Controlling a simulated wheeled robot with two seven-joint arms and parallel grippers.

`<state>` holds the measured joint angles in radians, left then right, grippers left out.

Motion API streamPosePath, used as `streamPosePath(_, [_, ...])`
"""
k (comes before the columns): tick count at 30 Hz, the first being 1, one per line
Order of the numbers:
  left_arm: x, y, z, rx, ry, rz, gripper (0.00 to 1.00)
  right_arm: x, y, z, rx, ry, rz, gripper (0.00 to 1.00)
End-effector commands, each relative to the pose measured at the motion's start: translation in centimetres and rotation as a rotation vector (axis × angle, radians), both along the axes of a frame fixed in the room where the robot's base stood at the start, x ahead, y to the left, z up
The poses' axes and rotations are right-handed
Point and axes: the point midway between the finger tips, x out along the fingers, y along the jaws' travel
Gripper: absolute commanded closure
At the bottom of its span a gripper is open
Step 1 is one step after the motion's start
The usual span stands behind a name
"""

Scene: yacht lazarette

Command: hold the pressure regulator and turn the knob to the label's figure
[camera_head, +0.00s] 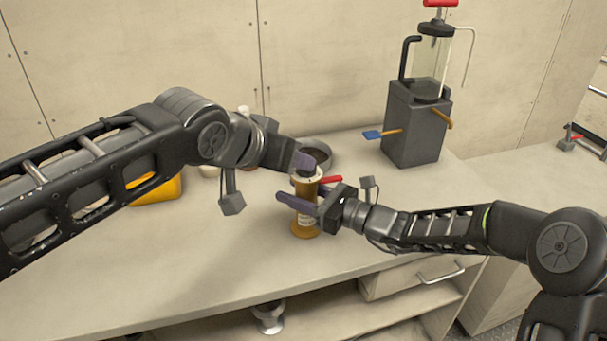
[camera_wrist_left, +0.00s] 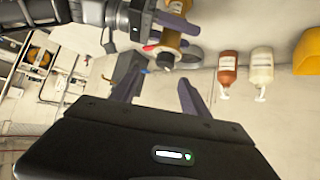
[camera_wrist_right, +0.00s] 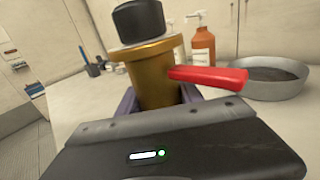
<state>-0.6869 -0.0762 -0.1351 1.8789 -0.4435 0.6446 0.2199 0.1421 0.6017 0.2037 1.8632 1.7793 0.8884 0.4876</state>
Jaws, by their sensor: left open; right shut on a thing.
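The pressure regulator (camera_head: 305,186) is an upright brass cylinder on the bench with a pale ring on top. A red lever (camera_wrist_right: 208,78) sticks out of its side. Its black knob (camera_wrist_right: 139,20) shows in the right wrist view; in the head view my left gripper covers it. A white label (camera_head: 306,219) is low on the body, its figure too small to read. My right gripper (camera_head: 304,199) is shut on the brass body from the right. My left gripper (camera_head: 306,165) is open by the regulator's top; its fingers (camera_wrist_left: 157,92) hold nothing.
A round grey pan (camera_head: 318,150) stands just behind the regulator. A grey box (camera_head: 414,125) with a glass cylinder stands at the back right. A yellow container (camera_head: 160,190) and brown (camera_wrist_left: 228,68) and white bottles (camera_wrist_left: 262,66) are also there. The front bench top is clear.

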Motion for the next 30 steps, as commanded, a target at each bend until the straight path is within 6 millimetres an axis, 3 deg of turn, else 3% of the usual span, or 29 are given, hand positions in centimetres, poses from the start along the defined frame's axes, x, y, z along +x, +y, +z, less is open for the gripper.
streamPosePath(5, [-1.1,-3.7,-3.9,-0.105,0.108,0.042,0.41,0.0,0.0,0.0,0.000,0.000,0.000,1.00])
streamPosePath(8, [-2.6,-6.8,-7.4,-0.208,0.222,0.089,0.41,0.0,0.0,0.0,0.000,0.000,0.000,1.00])
streamPosePath(15, [-9.2,-14.5,-16.6,-0.544,0.641,0.297,0.41,0.0,0.0,0.0,0.000,0.000,0.000,1.00])
streamPosePath(18, [-12.4,-16.8,-19.1,-0.697,0.843,0.418,0.41,0.0,0.0,0.0,0.000,0.000,0.000,1.00])
streamPosePath(21, [-14.6,-18.3,-20.0,-0.871,1.035,0.552,0.41,0.0,0.0,0.0,0.000,0.000,0.000,1.00])
streamPosePath(23, [-14.9,-18.7,-19.8,-0.982,1.130,0.628,0.41,0.0,0.0,0.0,0.000,0.000,0.000,1.00])
streamPosePath(26, [-13.8,-18.5,-18.7,-1.183,1.251,0.743,0.41,0.0,0.0,0.0,0.000,0.000,0.000,1.00])
streamPosePath(30, [-10.1,-16.2,-16.1,-1.501,1.359,0.878,0.41,0.0,0.0,0.0,0.000,0.000,0.000,1.00])
